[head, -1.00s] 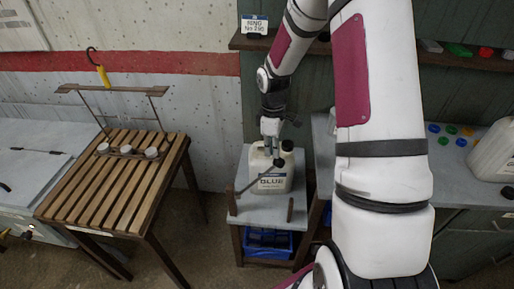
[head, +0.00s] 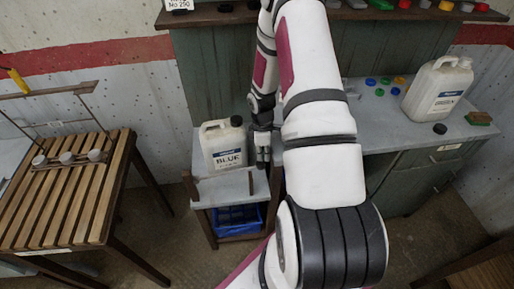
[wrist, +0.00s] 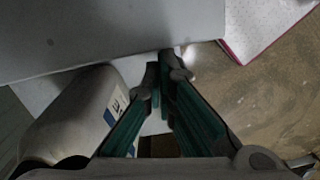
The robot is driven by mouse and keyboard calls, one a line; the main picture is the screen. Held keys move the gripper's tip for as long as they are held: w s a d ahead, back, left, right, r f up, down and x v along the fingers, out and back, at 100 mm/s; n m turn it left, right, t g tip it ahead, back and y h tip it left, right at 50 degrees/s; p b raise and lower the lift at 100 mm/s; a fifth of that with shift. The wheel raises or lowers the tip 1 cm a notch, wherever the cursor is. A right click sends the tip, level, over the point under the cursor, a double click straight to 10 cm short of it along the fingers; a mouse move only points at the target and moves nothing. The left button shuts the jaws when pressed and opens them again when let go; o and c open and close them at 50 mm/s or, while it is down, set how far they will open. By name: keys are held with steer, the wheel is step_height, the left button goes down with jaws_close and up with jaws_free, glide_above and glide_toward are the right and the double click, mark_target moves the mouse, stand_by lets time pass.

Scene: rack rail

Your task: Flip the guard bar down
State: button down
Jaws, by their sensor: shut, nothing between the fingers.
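My gripper (head: 262,163) points down just right of the white jug labelled BLUE (head: 224,147). Its fingers are shut with nothing between them, and their tips also show in the wrist view (wrist: 160,78). The jug stands upright on a small low stand (head: 225,190). A dark upright piece (head: 190,186) rises at the stand's left edge, and a short dark post (head: 250,184) stands at its right front, below my gripper. I cannot tell clearly which dark piece is the guard bar, or whether it lies across the front. In the wrist view the jug (wrist: 75,112) is left of the fingers.
A slatted wooden table (head: 62,190) with a wire frame and several white cups stands at the left. A grey bench (head: 415,135) at the right carries a GREEN jug (head: 438,88) and coloured caps. A blue crate (head: 238,218) sits under the stand.

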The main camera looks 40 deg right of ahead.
steer(key=shift+s+d+f, duration=0.1)
steer(key=shift+d+f, duration=0.1)
steer(key=shift+f, duration=0.6)
step_height(320, 180, up, 12)
steer(key=shift+w, duration=0.35)
stand_by(0.6)
